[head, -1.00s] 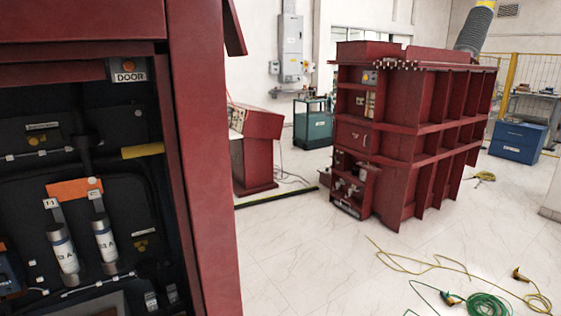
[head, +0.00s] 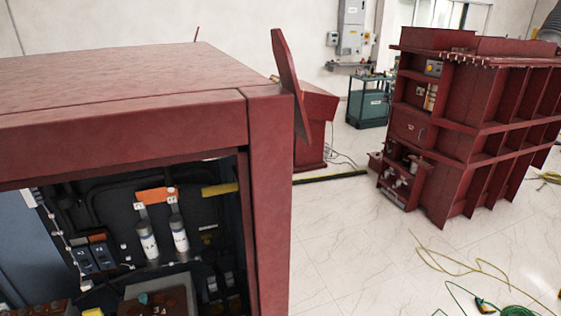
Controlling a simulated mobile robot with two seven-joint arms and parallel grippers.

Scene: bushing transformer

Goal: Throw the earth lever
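No part that I can surely tell as the earth lever shows. A red cabinet (head: 272,200) stands close on the left with its front open. Inside it are two silver fuse-like cylinders (head: 147,238) under an orange block (head: 156,195), and a yellow bar (head: 219,189) to their right. Dark blue switch-like blocks (head: 92,258) sit to their left. A large ribbed red transformer (head: 480,130) stands at the right, with small fittings on its left face, too small to make out. Neither of my grippers is in view.
A red console (head: 318,120) and a green cart (head: 368,105) stand behind the cabinet. A grey wall box (head: 350,27) hangs at the back. Yellow and green cables (head: 470,265) lie on the floor at the lower right. The pale floor (head: 350,230) between cabinet and transformer is clear.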

